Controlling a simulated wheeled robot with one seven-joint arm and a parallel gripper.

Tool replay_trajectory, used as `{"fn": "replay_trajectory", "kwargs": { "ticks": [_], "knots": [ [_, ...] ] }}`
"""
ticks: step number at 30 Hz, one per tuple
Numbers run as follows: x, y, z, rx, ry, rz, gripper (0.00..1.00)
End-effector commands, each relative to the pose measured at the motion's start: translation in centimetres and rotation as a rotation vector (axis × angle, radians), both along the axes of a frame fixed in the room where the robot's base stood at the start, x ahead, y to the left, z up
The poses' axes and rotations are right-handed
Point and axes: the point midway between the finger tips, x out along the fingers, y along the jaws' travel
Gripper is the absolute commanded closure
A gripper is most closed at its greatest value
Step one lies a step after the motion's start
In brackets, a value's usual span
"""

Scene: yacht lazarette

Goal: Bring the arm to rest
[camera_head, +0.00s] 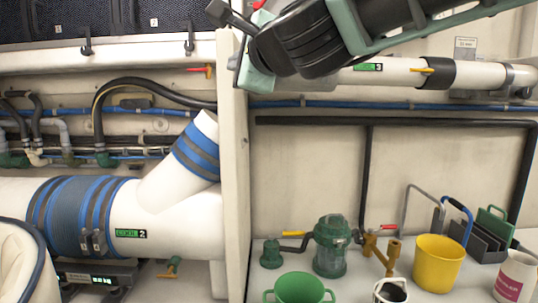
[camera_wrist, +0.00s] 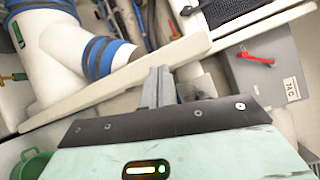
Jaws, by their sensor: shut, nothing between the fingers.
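My gripper (camera_wrist: 158,85) shows in the wrist view, its two grey fingers together with nothing between them. The fingers overlap the pale edge of a white divider in the picture; I cannot tell how far apart they are. In the head view my arm reaches in from the upper right, raised high, and its wrist end is near the top of the white upright divider (camera_head: 235,170). The fingertips are hard to make out there.
A big white pipe (camera_head: 185,232) with blue-banded joints lies left. A white pipe (camera_head: 395,72) runs behind my arm. Below right stand a green pot (camera_head: 299,289), a green-capped strainer (camera_head: 330,245), a yellow bucket (camera_head: 438,265) and a white cup (camera_head: 514,277). A red-handled grey box (camera_wrist: 265,75) shows too.

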Motion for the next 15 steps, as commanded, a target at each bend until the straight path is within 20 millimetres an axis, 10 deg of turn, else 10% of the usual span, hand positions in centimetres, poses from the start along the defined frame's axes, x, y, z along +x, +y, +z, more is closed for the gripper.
{"fn": "replay_trajectory", "kwargs": {
  "ticks": [8, 15],
  "knots": [
    [-8.9, 0.1, -14.7, -0.730, -0.011, 0.405, 1.00],
    [-19.0, -7.1, -27.0, -1.292, 0.003, 0.882, 1.00]
  ]
}}
